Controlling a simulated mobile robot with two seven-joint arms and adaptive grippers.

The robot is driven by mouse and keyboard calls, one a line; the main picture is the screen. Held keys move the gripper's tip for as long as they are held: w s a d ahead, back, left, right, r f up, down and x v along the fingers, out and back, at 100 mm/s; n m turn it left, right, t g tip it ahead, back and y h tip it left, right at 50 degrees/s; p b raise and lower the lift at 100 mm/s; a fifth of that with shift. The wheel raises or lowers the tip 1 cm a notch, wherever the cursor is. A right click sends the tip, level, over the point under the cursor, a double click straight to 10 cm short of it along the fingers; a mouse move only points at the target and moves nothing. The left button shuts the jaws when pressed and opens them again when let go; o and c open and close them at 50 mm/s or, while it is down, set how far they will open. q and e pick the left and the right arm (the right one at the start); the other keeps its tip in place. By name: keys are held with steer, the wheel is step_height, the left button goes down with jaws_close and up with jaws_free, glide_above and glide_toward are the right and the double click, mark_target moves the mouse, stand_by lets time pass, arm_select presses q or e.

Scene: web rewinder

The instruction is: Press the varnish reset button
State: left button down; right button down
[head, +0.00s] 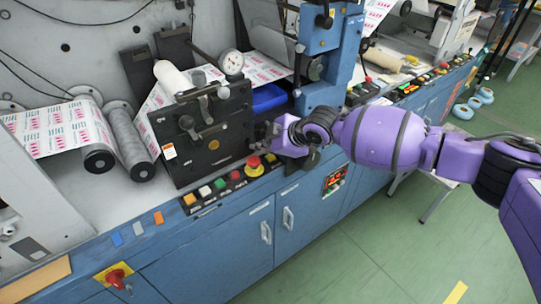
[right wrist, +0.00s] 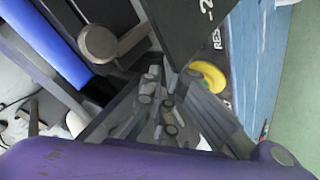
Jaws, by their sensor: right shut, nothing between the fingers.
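My right gripper (head: 272,130) reaches in from the right and is shut and empty, at the right side of the black machine block. In the right wrist view its closed fingers (right wrist: 165,112) sit beside a black panel edge. Below the block, a strip of buttons runs along the blue front, with several small coloured buttons (head: 205,190) and a red mushroom button on a yellow ring (head: 254,165). The yellow ring (right wrist: 208,76) shows in the right wrist view near part-hidden lettering "RES". I cannot read which button is the varnish reset. My left gripper is out of view.
Another red button on yellow (head: 115,277) is at the lower left. Green floor is clear in front.

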steer(key=shift+r, duration=0.1)
